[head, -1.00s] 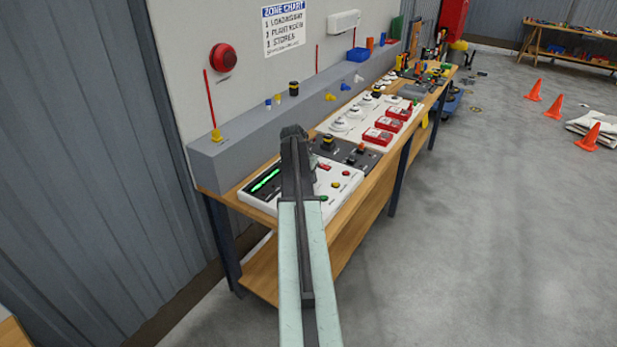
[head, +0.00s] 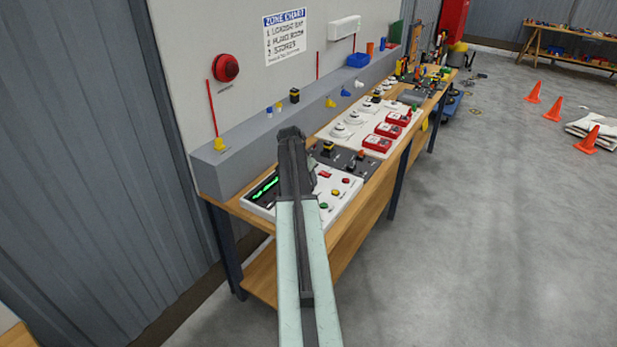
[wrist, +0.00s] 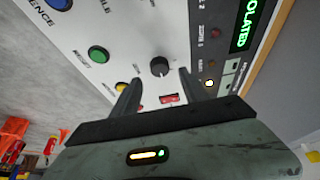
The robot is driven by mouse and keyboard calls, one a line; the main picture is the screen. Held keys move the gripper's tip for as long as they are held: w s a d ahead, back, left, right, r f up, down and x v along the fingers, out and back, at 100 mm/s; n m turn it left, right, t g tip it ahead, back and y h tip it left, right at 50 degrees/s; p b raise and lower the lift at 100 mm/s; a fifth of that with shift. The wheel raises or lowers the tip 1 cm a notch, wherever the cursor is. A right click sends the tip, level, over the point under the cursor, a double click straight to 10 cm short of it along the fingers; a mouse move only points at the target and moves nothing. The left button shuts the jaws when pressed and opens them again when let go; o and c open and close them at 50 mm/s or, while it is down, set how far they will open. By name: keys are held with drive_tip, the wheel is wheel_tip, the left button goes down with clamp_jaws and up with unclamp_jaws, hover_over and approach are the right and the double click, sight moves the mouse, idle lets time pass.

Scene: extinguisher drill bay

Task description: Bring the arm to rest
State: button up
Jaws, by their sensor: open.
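My arm reaches forward over the near end of the bench in the head view, its dark end (head: 291,140) in front of a white control panel (head: 336,197). In the wrist view my gripper (wrist: 158,77) is open, its two dark fingers apart with nothing between them. The panel's face (wrist: 120,45) is in front of the fingers, with a black knob (wrist: 159,66) and a red switch (wrist: 169,99) close to the tips. I cannot tell whether the fingers touch the panel. The arm's end hides part of the panel in the head view.
The wooden bench (head: 262,270) runs away to the right, carrying red call points (head: 377,143) and other devices. A grey ledge (head: 240,155) and wall board stand behind it. Open floor (head: 470,230) lies to the right, with orange cones (head: 588,139) further off.

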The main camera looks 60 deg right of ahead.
drive_tip(key=p+v, duration=0.1)
drive_tip(key=v, duration=0.2)
drive_tip(key=shift+r+p, duration=0.1)
drive_tip(key=shift+p, duration=0.2)
